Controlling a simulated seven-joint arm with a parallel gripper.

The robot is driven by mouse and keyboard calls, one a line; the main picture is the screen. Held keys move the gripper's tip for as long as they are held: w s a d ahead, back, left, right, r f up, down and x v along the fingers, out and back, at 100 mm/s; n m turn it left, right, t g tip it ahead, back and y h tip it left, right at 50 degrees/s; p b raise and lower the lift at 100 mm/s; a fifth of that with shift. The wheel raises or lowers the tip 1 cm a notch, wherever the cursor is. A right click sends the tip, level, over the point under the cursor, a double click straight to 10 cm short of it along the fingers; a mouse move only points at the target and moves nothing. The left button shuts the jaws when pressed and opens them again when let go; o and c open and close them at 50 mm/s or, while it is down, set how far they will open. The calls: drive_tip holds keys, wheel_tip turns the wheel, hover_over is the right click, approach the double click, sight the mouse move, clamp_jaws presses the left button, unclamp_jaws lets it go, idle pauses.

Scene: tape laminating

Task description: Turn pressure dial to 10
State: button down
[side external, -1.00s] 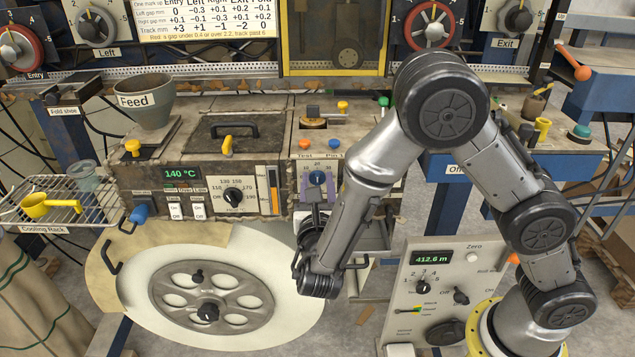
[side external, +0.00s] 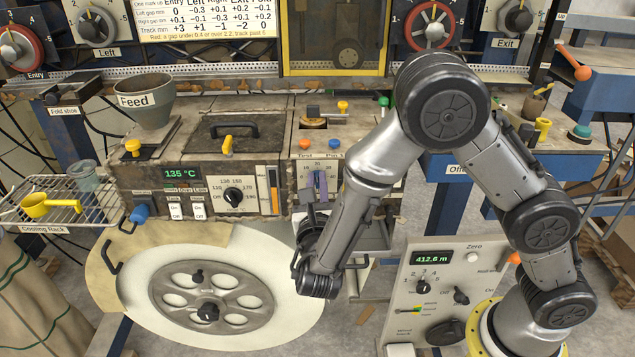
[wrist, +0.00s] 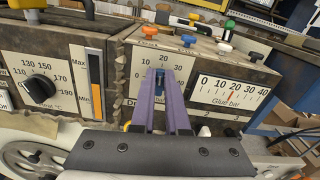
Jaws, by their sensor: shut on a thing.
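The pressure dial is a small blue knob (wrist: 159,84) on a pale panel with a scale marked 10, 20 and 30 around its top. My gripper (wrist: 161,76) has two purple fingers, shut on the knob from either side in the wrist view. The fingers cover most of the knob, so its pointer cannot be read.
A heater dial (side external: 233,195) and a display reading 135 °C (side external: 182,173) sit left of the panel. A glue bar gauge (wrist: 233,90) is to its right, with its red needle near 20. Colored knobs stand on the machine top. A large roll (side external: 235,265) sits below left.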

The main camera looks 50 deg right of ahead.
drive_tip(key=shift+w+a+f+n, duration=0.1)
drive_tip(key=shift+n, duration=1.15)
drive_tip(key=shift+w+a+f+n, duration=0.1)
drive_tip(key=shift+n, duration=1.2)
drive_tip(key=shift+w+a+n, duration=0.1)
drive_tip(key=shift+n, duration=1.15)
drive_tip(key=c, duration=0.9)
unclamp_jaws()
drive_tip(key=v, duration=1.4)
